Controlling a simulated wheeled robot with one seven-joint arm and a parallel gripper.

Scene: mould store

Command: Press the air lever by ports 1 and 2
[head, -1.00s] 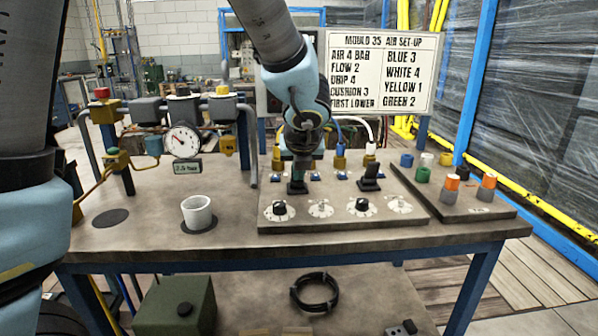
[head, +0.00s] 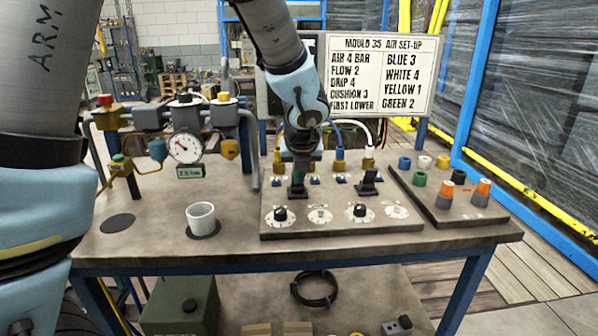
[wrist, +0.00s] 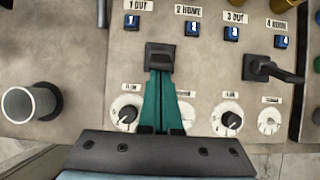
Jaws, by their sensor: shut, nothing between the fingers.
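The air lever by ports 1 and 2 is a black lever (wrist: 160,56) below the "1 OUT" and "2 HOME" labels in the wrist view. In the head view its black base (head: 297,191) shows under my gripper. My gripper (wrist: 160,78) has teal fingers, shut with nothing between them. The fingertips meet the near edge of the lever in the wrist view; I cannot tell whether they touch it or hover just above. In the head view my gripper (head: 299,174) points down at the lever and hides its upper part.
A second black lever (wrist: 268,70) stands to the right by ports 3 and 4. Dials (head: 320,216) line the panel front. A white cup (head: 201,219) and pressure gauge (head: 185,148) are to the left. Coloured caps (head: 419,179) sit on the right board. A sign (head: 385,75) stands behind.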

